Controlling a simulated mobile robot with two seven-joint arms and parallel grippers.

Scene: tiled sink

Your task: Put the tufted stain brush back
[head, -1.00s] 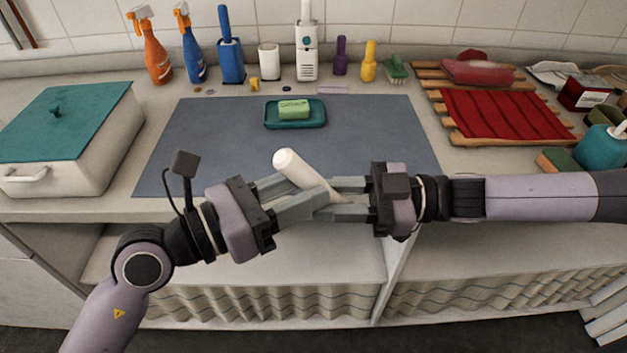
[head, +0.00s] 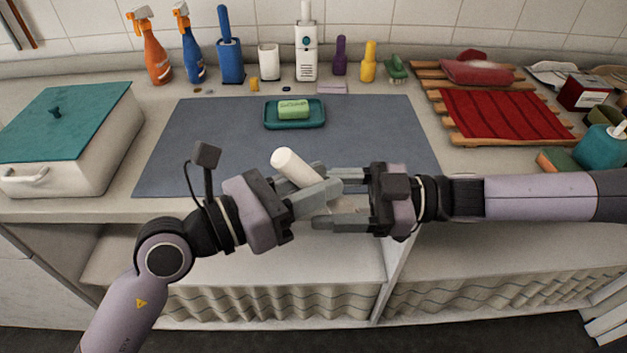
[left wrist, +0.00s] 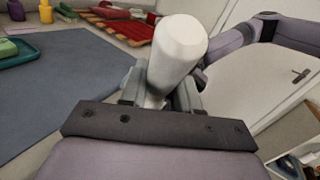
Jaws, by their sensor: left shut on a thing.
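A white, thick-handled object (head: 288,163), seemingly the stain brush, is held tilted above the counter's front edge. Its rounded white end points up and left in the head view, and it fills the middle of the left wrist view (left wrist: 176,50). My left gripper (head: 330,192) is shut on it. My right gripper (head: 325,198) reaches in from the right with its fingers apart on either side of the lower part. The lower end is mostly hidden by the fingers, so I cannot see tufts.
A white cup (head: 268,62) stands at the back between a blue brush holder (head: 231,62) and a white holder (head: 306,60). Spray bottles (head: 155,55) are further left. A green soap dish (head: 295,122) sits on the grey mat (head: 220,150), otherwise clear. A lidded white box (head: 80,150) is at left.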

